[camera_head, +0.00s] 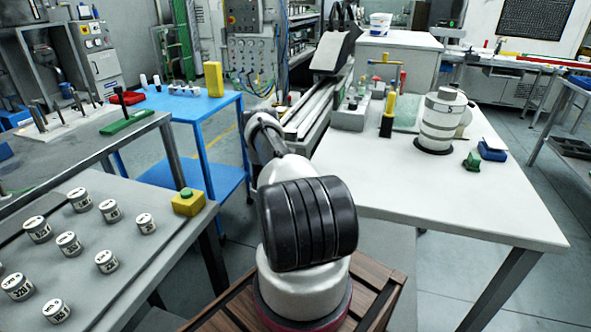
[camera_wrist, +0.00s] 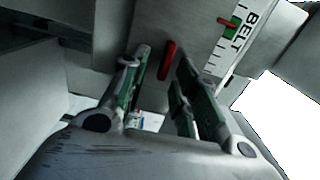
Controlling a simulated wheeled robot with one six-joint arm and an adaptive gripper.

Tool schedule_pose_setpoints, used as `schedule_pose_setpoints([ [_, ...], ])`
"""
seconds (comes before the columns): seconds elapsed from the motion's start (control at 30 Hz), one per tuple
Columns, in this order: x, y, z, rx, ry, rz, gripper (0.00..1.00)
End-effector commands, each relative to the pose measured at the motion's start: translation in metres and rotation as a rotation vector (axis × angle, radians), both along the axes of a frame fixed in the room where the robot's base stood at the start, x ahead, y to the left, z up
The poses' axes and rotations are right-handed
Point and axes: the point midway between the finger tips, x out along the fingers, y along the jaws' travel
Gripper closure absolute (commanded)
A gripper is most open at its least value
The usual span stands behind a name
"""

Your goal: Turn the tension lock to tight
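In the wrist view a short red lever (camera_wrist: 168,61), which looks like the tension lock, sits on a grey machine face. My gripper (camera_wrist: 161,66) is open, with its two green-padded fingers on either side of the lever in the picture. Whether the fingers touch it or how deep it lies between them, I cannot tell. A white scale marked BELT (camera_wrist: 243,35) is to the right, with a green band and a red pointer (camera_wrist: 228,21) at the band. In the head view my own arm fills the middle, and my gripper and the lever cannot be made out.
A white table (camera_head: 470,205) at right carries a white cylindrical unit (camera_head: 439,120), a green piece (camera_head: 471,160) and a blue block (camera_head: 492,151). A grey bench (camera_head: 100,270) with several labelled jars is at left. A blue table (camera_head: 205,103) stands behind it.

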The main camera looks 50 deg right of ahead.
Motion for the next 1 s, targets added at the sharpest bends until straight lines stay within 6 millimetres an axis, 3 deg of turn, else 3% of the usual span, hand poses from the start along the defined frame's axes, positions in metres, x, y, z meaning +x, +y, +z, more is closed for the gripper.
schedule_pose_setpoints([
  [0.17, -0.003, 0.009, 0.000, 0.001, 0.000, 0.001, 0.71],
  [0.5, -0.030, 0.076, 0.000, 0.001, 0.003, 0.002, 0.71],
  [0.7, -0.042, 0.104, 0.000, 0.001, 0.002, 0.002, 0.71],
  [1.0, -0.046, 0.111, 0.000, 0.000, 0.000, 0.000, 0.71],
])
